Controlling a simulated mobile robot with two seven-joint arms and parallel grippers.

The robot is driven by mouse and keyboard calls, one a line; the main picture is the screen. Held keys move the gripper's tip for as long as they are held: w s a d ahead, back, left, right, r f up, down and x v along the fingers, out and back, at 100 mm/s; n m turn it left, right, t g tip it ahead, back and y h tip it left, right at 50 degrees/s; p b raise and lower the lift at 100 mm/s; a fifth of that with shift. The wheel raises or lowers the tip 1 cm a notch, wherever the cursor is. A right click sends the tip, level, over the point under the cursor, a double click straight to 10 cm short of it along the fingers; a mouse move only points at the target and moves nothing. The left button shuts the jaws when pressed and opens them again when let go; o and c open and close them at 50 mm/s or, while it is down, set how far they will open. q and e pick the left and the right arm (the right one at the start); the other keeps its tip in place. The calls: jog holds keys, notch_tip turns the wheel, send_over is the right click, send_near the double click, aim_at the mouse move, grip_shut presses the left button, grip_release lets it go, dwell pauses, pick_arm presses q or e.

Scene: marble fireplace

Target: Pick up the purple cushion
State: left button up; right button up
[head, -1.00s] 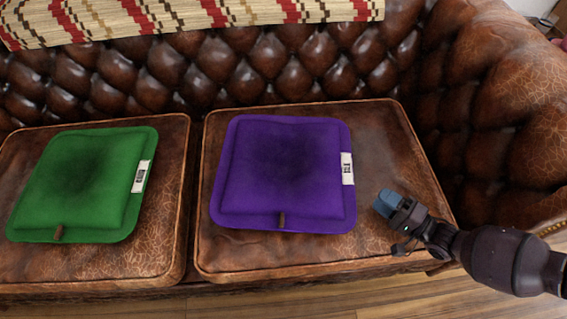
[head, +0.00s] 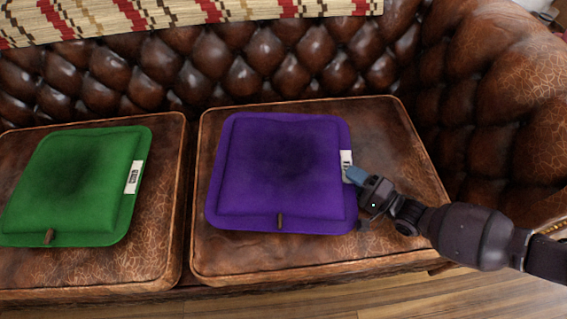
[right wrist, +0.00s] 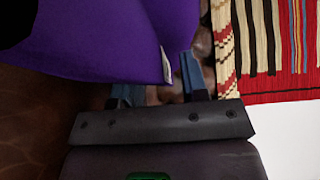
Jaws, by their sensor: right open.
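The purple cushion (head: 278,170) lies flat on the right seat of the brown leather sofa, with a white label (head: 346,164) on its right edge and a small brown tab at its front edge. My right gripper (head: 355,175) is at the cushion's right edge, just by the label. In the right wrist view the cushion (right wrist: 110,40) fills the upper left, and its corner with the label reaches between the two blue fingers of the open gripper (right wrist: 158,85). I cannot tell whether the fingers touch it. My left gripper is not in view.
A green cushion (head: 72,185) lies on the left seat. The tufted backrest (head: 260,70) with a patterned blanket (head: 180,15) is behind, and the rolled armrest (head: 510,130) stands at the right. Bare seat (head: 390,150) shows right of the purple cushion.

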grip_shut()
jog(key=shift+r, duration=0.15)
